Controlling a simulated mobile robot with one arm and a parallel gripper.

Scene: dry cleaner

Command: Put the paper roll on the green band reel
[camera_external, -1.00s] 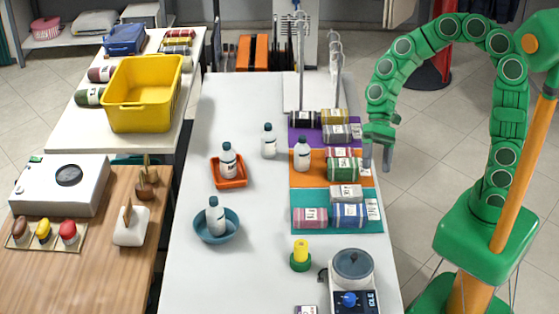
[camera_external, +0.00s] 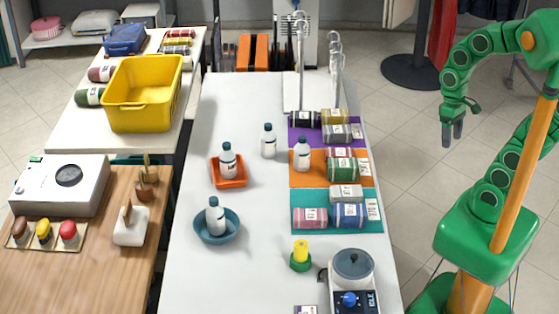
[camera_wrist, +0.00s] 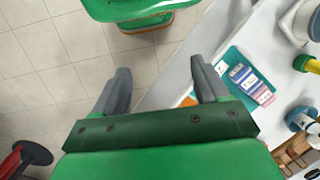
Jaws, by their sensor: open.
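A short green piece with a yellow upright cylinder, which looks like the green band reel (camera_external: 300,262), stands near the front of the long white table. Its green and yellow also show at the right edge of the wrist view (camera_wrist: 299,63). I cannot tell which thing is the paper roll; several labelled rolls, such as a pink one (camera_external: 310,217) and a blue one (camera_external: 348,215), lie on the teal mat (camera_external: 325,195). My gripper (camera_external: 453,132) is open and empty, pointing down over the floor, right of the table. Its two fingers (camera_wrist: 160,75) stand apart in the wrist view.
A device with a grey round top (camera_external: 352,264) stands beside the reel. White bottles stand on the table, one in an orange tray (camera_external: 229,184), one in a blue bowl (camera_external: 216,236). A metal rack (camera_external: 292,92) rises at the back. The table's middle front is clear.

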